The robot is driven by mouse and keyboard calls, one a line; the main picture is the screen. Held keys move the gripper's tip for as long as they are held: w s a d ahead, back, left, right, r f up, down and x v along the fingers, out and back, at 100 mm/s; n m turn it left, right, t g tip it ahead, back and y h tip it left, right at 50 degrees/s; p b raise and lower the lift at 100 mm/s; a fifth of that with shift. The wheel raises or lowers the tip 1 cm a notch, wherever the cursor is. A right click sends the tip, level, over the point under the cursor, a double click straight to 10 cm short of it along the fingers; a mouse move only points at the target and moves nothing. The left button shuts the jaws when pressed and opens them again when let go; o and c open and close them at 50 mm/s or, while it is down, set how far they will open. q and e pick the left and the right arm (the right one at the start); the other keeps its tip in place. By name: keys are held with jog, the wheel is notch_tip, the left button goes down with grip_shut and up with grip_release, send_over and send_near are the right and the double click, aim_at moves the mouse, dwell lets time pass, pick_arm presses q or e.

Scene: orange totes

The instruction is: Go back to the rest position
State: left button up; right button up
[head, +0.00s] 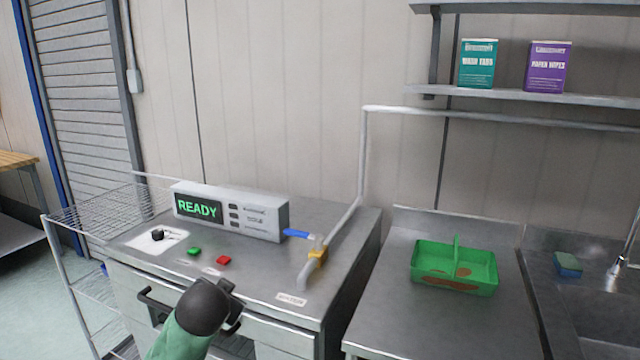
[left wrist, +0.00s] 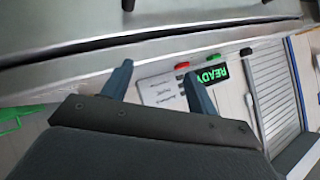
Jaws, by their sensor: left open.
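My left arm comes in at the bottom of the head view with a green sleeve and dark wrist. My left gripper (head: 236,312) is partly hidden behind that wrist, in front of the steel counter's front edge. In the left wrist view its two fingers (left wrist: 158,72) stand apart with nothing between them. The grey machine (head: 262,218) with a green READY display is on the counter, beyond the gripper. A green button (head: 194,251) and a red button (head: 224,260) are on the counter top. My right gripper is not in view.
A blue-handled valve with a yellow fitting (head: 317,256) sits on the pipe at the counter's right. A green caddy (head: 455,283) stands on the right counter beside the sink. A wire rack (head: 95,215) is at left. Two boxes stand on the shelf (head: 580,100).

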pick_arm(q)
jog(key=s+d+f+n+g+h+p, duration=0.1)
jog(key=s+d+f+g, duration=0.1)
jog(key=s+f, duration=0.7)
jog(key=s+d+f+n+g+h+p, duration=0.1)
jog(key=s+d+f+g, duration=0.2)
jog(key=s+f, duration=0.6)
jog(key=s+d+f+g+h+p, duration=0.1)
jog(key=s+f, duration=0.9)
jog(key=s, duration=1.1)
jog(key=d+g+p, duration=0.1)
jog(key=d+g, duration=0.1)
jog(key=shift+s+n+g, duration=0.3)
jog(key=shift+n+g, duration=0.1)
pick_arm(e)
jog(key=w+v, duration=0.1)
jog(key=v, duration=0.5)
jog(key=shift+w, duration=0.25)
pick_arm(q)
jog(key=shift+f, duration=0.15)
jog(key=shift+a, duration=0.1)
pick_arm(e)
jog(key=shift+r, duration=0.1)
